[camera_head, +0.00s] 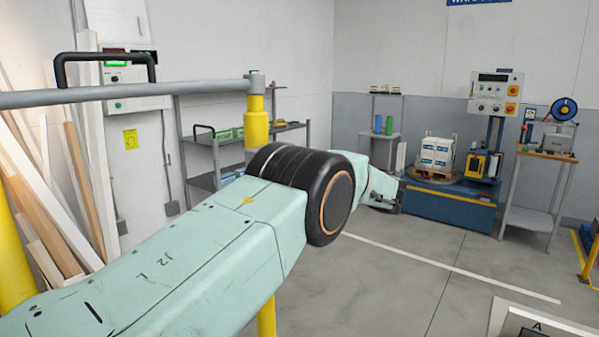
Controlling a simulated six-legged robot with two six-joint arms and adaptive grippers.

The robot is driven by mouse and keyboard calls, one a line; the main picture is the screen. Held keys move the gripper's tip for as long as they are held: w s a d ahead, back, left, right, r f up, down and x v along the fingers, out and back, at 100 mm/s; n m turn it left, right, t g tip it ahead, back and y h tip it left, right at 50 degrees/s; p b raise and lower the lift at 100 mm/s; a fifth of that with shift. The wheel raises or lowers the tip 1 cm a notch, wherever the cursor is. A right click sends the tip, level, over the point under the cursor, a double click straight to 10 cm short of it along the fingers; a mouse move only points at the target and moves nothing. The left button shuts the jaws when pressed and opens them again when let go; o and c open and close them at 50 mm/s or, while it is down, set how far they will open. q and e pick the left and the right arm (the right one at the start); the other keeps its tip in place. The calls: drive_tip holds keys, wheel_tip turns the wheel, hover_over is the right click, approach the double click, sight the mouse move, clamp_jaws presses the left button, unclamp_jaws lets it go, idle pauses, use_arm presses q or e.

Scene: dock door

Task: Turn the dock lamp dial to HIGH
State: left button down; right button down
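I cannot make out a dial marked HIGH for certain. A grey control box (136,72) with a small green display and a green button is on the wall at upper left, partly behind a black handle. My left arm comes in from the lower left and crosses the middle of the view. My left gripper (388,198) is at its far end, small and mostly hidden behind the arm's black joint, so its fingers are unclear. It appears in front of the blue machine base. My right gripper is not in view.
A grey rail (180,91) with a yellow post crosses the left side. Wooden boards (40,190) lean at far left. Shelves (289,128) stand behind. A blue-based machine (448,207) carries boxes and a control panel (495,93). Open floor (400,290) lies at centre right.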

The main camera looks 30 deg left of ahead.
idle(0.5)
use_arm(q)
drive_tip(key=c, duration=1.1)
unclamp_jaws()
drive_tip(key=shift+s+a, duration=0.1)
drive_tip(key=shift+a, duration=0.05)
drive_tip(key=shift+o, duration=0.2)
drive_tip(key=d, duration=1.2)
drive_tip(key=shift+s, duration=0.4)
drive_tip(key=shift+d, duration=0.15)
